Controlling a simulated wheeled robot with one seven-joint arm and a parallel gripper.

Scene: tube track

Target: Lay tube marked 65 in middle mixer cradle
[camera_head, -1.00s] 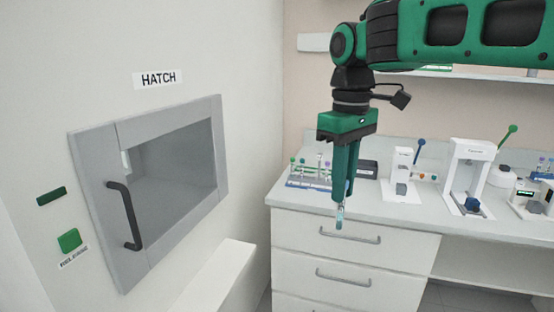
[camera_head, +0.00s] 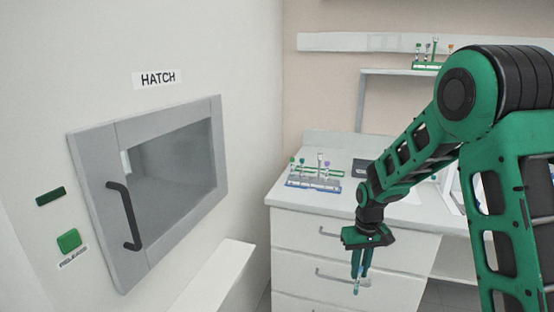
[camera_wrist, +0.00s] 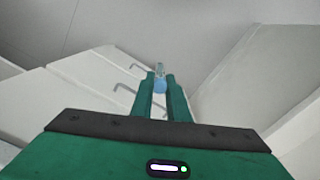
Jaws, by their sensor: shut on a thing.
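My gripper (camera_head: 361,272) is shut on a small clear tube (camera_head: 357,287), which hangs below the fingertips in front of the drawers. In the wrist view the tube (camera_wrist: 160,72) shows pale with a blue part between the green fingers of my gripper (camera_wrist: 160,88). Its marking cannot be read. The mixer and its cradles cannot be made out; my arm hides much of the right part of the counter.
A rack with several tubes (camera_head: 315,182) stands on the white counter (camera_head: 318,203) above drawers (camera_head: 298,238). Another tube rack (camera_head: 428,66) is on the shelf. A hatch (camera_head: 92,160) with a black handle is in the left wall.

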